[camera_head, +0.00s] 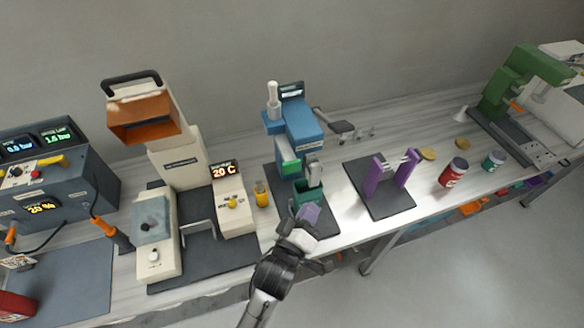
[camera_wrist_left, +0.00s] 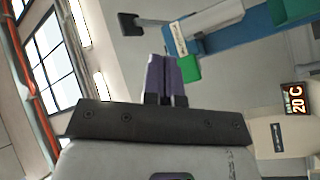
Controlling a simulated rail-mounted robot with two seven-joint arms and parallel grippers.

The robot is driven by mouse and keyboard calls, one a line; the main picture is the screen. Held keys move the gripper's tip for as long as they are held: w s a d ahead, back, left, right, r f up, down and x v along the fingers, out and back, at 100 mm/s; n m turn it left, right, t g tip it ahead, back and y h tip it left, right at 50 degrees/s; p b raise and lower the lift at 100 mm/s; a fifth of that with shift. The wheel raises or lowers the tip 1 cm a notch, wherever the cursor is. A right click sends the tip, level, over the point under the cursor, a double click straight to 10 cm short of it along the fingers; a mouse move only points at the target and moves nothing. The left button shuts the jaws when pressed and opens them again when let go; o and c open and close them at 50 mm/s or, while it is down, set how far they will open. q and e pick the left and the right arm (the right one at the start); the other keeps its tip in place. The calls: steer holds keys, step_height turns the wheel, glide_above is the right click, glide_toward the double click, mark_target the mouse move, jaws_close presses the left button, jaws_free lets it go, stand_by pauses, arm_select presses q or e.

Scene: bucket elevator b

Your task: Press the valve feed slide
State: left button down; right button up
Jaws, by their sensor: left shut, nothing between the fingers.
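The blue bench machine (camera_head: 302,125) stands mid-bench on a dark base. It has a white knob on top, a bright green block (camera_head: 290,168) on its front and a dark green cup (camera_head: 307,189) low down. I cannot tell for certain which part is the valve feed slide. My left gripper (camera_head: 311,212) is just in front of the cup, its purple fingers shut and empty; any contact is unclear. In the left wrist view the shut fingers (camera_wrist_left: 165,75) point toward the machine, with the green block (camera_wrist_left: 204,72) just to their right. My right gripper is out of view.
Left of the machine stand a yellow vial (camera_head: 262,193) and a beige machine with a 20 C display (camera_head: 224,171). To the right are two purple posts (camera_head: 372,178) on a dark plate, a red jar (camera_head: 453,172) and a green machine (camera_head: 522,80). The bench's front edge is near my gripper.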

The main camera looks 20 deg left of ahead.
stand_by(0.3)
arm_select(q)
steer(key=w+a, duration=0.6)
steer(key=shift+w+b, duration=0.2)
steer(key=shift+b, duration=0.1)
stand_by(0.6)
stand_by(0.8)
stand_by(0.7)
steer(key=shift+w+a, duration=0.1)
steer(key=shift+a, duration=0.05)
